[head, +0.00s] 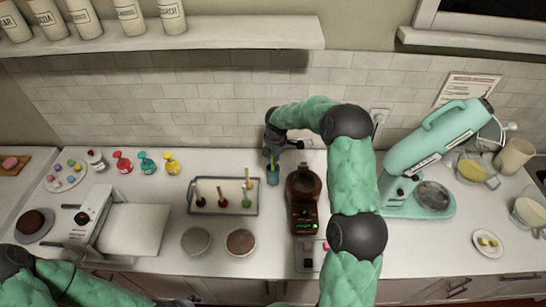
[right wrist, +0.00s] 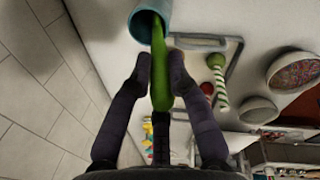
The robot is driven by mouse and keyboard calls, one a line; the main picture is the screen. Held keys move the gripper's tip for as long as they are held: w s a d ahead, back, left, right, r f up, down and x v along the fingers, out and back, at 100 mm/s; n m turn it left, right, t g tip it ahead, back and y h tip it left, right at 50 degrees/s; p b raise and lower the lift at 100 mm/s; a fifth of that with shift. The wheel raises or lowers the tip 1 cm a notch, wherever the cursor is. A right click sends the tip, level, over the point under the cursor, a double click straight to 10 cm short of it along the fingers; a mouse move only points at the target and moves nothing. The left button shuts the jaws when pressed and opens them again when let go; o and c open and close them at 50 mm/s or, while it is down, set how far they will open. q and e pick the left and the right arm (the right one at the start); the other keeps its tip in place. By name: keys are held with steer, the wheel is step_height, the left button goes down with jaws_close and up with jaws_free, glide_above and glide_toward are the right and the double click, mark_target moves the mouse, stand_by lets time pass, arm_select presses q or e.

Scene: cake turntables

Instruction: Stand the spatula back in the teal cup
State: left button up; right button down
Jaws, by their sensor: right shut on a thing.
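The green spatula (right wrist: 160,85) is between the fingers of my right gripper (right wrist: 160,66). Its far end reaches into the mouth of the teal cup (right wrist: 152,18) in the right wrist view. In the head view the teal cup (head: 273,176) stands on the counter below my right gripper (head: 271,150), and a bit of green spatula (head: 272,160) shows between them. How deep the spatula goes in the cup cannot be told. My left arm lies along the bottom left; its dark end (head: 185,301) is cut by the lower edge and its fingers cannot be made out.
A tray (head: 222,212) with several small coloured sticks stands left of the cup. A brown device (head: 303,190) with a green display is close on the right. A teal mixer (head: 432,150) stands farther right.

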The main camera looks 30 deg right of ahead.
steer(key=shift+f, duration=0.15)
steer(key=c, duration=1.1)
jaws_free()
step_height(320, 180, up, 12)
steer(key=s, duration=0.1)
steer(key=shift+s, duration=0.4)
steer(key=shift+a+f, duration=0.1)
steer(key=shift+f, duration=0.05)
